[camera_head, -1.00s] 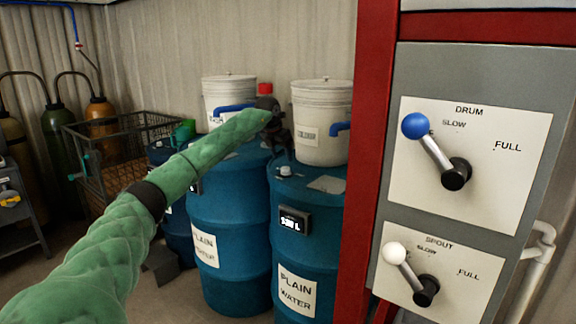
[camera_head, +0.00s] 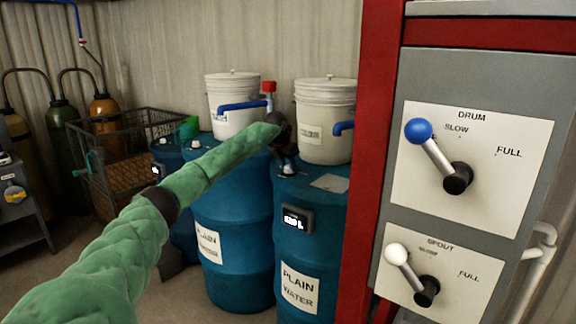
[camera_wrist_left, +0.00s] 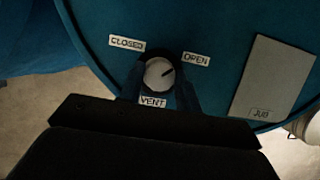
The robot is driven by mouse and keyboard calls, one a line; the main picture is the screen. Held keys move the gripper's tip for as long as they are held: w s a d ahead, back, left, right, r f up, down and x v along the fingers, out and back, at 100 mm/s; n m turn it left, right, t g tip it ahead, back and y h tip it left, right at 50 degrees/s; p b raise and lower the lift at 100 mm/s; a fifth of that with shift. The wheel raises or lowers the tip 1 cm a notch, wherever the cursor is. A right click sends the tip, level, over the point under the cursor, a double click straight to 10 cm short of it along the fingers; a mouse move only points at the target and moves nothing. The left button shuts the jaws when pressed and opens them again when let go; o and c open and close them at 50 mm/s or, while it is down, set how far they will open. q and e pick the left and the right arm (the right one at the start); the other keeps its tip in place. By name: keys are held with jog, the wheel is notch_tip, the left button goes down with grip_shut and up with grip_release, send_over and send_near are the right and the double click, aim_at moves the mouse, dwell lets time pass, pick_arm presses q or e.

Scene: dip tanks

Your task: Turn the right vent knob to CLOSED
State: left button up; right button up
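The right vent knob (camera_head: 288,171) is on top of the right blue drum (camera_head: 258,235), mostly hidden below my left gripper (camera_head: 287,158) in the head view. In the left wrist view the knob (camera_wrist_left: 158,75) is pale and round, with a dark pointer mark aimed toward the OPEN label (camera_wrist_left: 196,59). The CLOSED label (camera_wrist_left: 127,43) is to its upper left and the VENT label (camera_wrist_left: 153,101) below it. My left gripper's fingers (camera_wrist_left: 159,88) are apart, one on each side of the knob; contact cannot be told. My right gripper is not in view.
A white bucket (camera_head: 325,118) stands behind the knob, and another bucket (camera_head: 232,105) stands to its left. A red post (camera_head: 372,150) and the grey panel with DRUM and SPOUT levers (camera_head: 437,155) are close on the right. A wire crate (camera_head: 130,150) is at left.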

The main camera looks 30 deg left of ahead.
pick_arm(q)
jog(key=shift+c, duration=1.4)
